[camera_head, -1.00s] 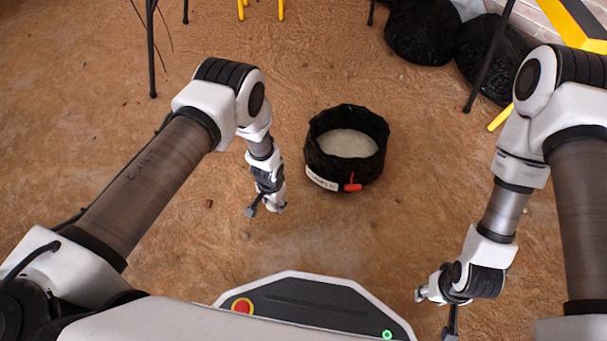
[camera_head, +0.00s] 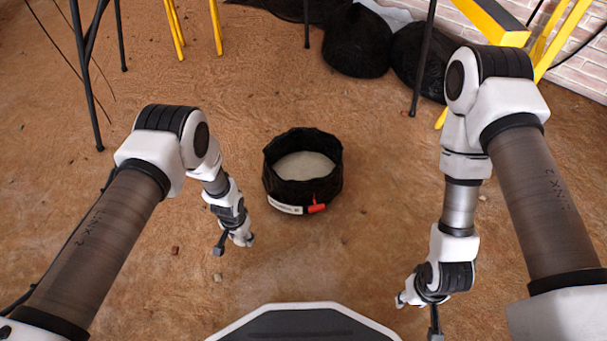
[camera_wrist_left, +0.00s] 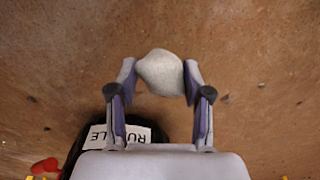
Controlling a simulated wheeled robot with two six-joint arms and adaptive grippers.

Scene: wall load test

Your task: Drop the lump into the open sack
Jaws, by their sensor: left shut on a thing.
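A pale grey lump (camera_wrist_left: 161,72) sits between the two fingertips of my left gripper (camera_wrist_left: 160,77) in the left wrist view. The gripper is shut on it. The open black sack (camera_head: 270,178) stands on the ground in the head view, round, with pale material inside, a white label and a red tag. My left gripper (camera_head: 240,238) is outside the sack, to its lower left. The sack also shows at the lower left of the left wrist view (camera_wrist_left: 74,158), partly hidden by the gripper. My right gripper (camera_head: 404,300) is at the lower right; its finger opening is unclear.
Black filled bags (camera_head: 357,42) lie at the back. Thin dark legs (camera_head: 422,60) and yellow legs (camera_head: 217,27) stand around the far side. A brick wall (camera_head: 580,75) is at the far right. Brown ground around the sack is mostly clear, with small stones.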

